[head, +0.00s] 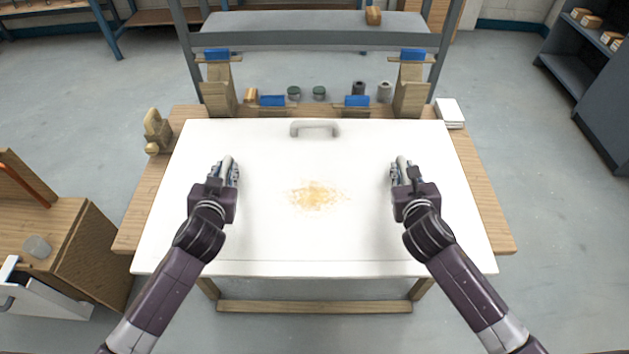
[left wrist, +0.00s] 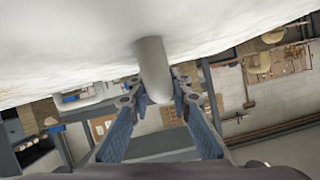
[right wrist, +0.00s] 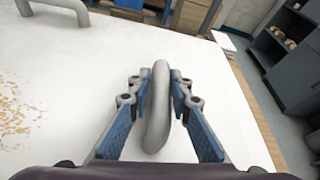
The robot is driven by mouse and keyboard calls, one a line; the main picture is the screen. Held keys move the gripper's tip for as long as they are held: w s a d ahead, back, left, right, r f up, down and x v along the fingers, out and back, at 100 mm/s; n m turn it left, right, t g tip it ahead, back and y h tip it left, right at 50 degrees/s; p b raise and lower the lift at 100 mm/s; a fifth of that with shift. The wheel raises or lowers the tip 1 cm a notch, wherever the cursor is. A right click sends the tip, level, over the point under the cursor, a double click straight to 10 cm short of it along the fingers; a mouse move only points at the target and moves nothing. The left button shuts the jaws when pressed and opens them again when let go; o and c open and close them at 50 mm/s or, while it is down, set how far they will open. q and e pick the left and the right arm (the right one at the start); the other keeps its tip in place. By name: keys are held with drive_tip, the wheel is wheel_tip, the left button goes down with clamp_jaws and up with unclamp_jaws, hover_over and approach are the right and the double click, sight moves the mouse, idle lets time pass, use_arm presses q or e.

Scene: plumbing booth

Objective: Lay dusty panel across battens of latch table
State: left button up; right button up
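The white panel (head: 320,240), with a patch of tan dust (head: 318,196) in its middle, spreads over the wooden latch table (head: 482,205). It hides most of the tabletop and any battens beneath. I cannot tell whether it rests on them or is held just above. My left gripper (head: 228,170) is shut on the panel's grey left handle (left wrist: 153,65). My right gripper (head: 400,172) is shut on the right handle (right wrist: 158,115), between its fingertips in the right wrist view. A third grey handle (head: 315,127) near the far edge is free.
Two wooden uprights with blue tops (head: 218,85) (head: 411,85) stand behind the panel, with small jars (head: 319,93) between them. A white stack (head: 449,113) sits at the back right corner. A wooden cabinet (head: 75,245) stands left.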

use_arm(q)
drive_tip(key=shift+o, duration=1.4)
drive_tip(key=shift+r, duration=0.15)
use_arm(e)
drive_tip(key=shift+o, duration=1.4)
drive_tip(key=shift+r, duration=0.1)
use_arm(q)
drive_tip(key=shift+s, duration=0.1)
drive_tip(key=v, duration=1.1)
drive_tip(key=shift+s+r, duration=0.15)
drive_tip(key=shift+s, duration=0.25)
use_arm(e)
drive_tip(key=shift+s, duration=0.15)
drive_tip(key=v, duration=1.1)
drive_tip(key=shift+s+r, duration=0.2)
drive_tip(key=shift+s, duration=0.15)
